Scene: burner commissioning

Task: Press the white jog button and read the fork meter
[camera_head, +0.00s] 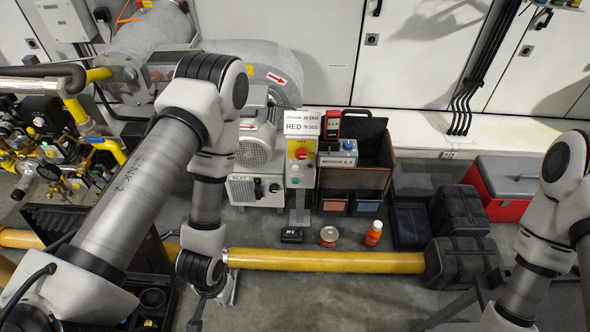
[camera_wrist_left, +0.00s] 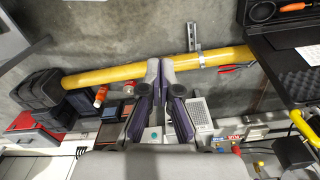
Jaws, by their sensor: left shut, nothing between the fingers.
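The grey control post (camera_head: 298,180) has a yellow panel with a red button (camera_head: 301,153). Smaller buttons below are too small for me to pick out a white one for certain. A red and black handheld meter (camera_head: 332,124), perhaps the fork meter, stands right of the post's sign; its reading is not legible. My left gripper (camera_head: 197,316) hangs low at the bottom of the head view, left of the post. In the left wrist view its fingers (camera_wrist_left: 160,64) are together and empty, in front of the yellow pipe. My right gripper is out of view.
A yellow pipe (camera_head: 325,261) runs along the floor. A black battery (camera_head: 291,235), a red tin (camera_head: 328,237) and an orange bottle (camera_head: 373,233) stand behind it. Black cases (camera_head: 459,211) and a red toolbox (camera_head: 505,187) stand right.

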